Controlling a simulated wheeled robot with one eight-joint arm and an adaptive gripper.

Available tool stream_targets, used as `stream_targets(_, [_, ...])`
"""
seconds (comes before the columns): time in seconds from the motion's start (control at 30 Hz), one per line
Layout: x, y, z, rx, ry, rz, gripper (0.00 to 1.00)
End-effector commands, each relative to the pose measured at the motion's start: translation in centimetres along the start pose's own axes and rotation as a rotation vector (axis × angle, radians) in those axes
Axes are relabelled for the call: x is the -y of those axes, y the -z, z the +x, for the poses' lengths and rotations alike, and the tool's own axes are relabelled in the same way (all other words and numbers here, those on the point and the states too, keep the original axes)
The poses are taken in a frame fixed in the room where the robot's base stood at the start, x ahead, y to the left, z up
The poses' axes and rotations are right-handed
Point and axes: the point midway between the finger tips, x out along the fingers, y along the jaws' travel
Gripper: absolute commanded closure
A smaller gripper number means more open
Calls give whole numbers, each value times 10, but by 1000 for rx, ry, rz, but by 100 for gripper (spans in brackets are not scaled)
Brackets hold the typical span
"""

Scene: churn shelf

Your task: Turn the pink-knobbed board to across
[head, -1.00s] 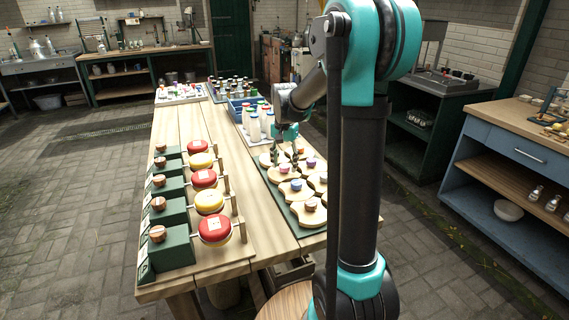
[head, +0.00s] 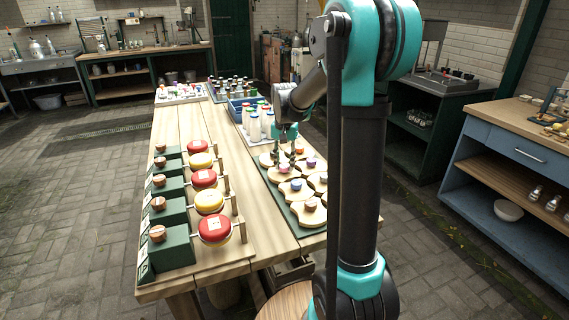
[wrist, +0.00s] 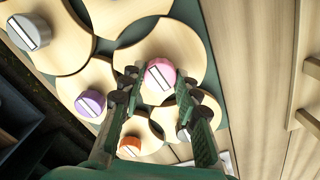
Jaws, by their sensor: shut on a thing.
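The pink knob (wrist: 160,74) sits on a round pale wooden board (wrist: 176,44) in the wrist view. A pale stripe with a dark line crosses its top lengthwise, slightly slanted. My gripper (wrist: 161,80) has one finger on each side of the pink knob and is shut on it. In the head view my gripper (head: 287,150) is down among the boards at the far end of their green tray (head: 304,231).
Neighbouring boards crowd close, with a purple knob (wrist: 90,103), an orange knob (wrist: 130,147) and a grey knob (wrist: 29,32). White bottles (head: 255,130) stand just behind the boards. Red and yellow round pieces (head: 215,229) line the table's left side. Bare tabletop lies between.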

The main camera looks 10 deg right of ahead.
Motion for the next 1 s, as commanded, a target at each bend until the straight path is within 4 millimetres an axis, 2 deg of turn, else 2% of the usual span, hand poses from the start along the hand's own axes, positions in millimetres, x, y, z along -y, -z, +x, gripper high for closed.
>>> stream_targets(1.0, [0, 0, 0, -1, 0, -944, 97])
